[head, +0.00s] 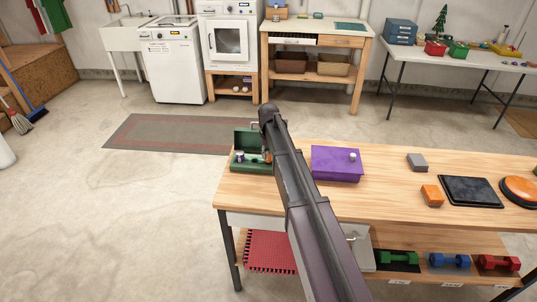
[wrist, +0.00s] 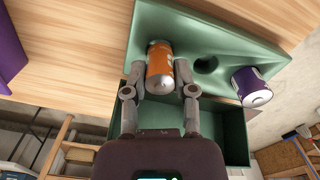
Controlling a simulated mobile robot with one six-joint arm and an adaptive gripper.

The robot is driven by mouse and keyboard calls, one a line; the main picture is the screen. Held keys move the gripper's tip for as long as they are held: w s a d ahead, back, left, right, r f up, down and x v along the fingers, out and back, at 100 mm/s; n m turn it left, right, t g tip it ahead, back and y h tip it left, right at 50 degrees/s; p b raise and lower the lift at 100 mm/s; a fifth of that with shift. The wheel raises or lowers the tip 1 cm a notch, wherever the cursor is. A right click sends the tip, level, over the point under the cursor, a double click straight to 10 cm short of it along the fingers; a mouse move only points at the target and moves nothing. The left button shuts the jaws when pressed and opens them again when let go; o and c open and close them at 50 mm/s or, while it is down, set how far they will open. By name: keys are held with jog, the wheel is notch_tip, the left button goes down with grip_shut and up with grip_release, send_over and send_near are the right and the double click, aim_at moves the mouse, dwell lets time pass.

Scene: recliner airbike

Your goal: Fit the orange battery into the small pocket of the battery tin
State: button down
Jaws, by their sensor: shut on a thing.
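The orange battery (wrist: 159,66), a can-like cylinder with a silver end, is between the fingers of my gripper (wrist: 161,88) in the wrist view. My gripper is shut on it, over the green battery tin (wrist: 185,28). I cannot tell whether the battery's far end touches the tin. To its right is an empty round pocket (wrist: 205,64). Further right a purple battery (wrist: 249,84) sits at the tin. In the head view the tin (head: 250,168) is open at the table's left end, and my arm hides most of the orange battery (head: 267,156).
A purple box (head: 336,165) stands on the wooden table (head: 390,203) just right of my arm. Further right are a grey block (head: 417,162), an orange block (head: 432,195) and a black tray (head: 471,191). Dumbbells lie on the lower shelf.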

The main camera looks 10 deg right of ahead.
jog(key=shift+f+b, duration=1.1)
jog(key=shift+f, duration=0.05)
jog(key=shift+c, duration=1.7)
grip_release()
jog(key=shift+r, duration=0.15)
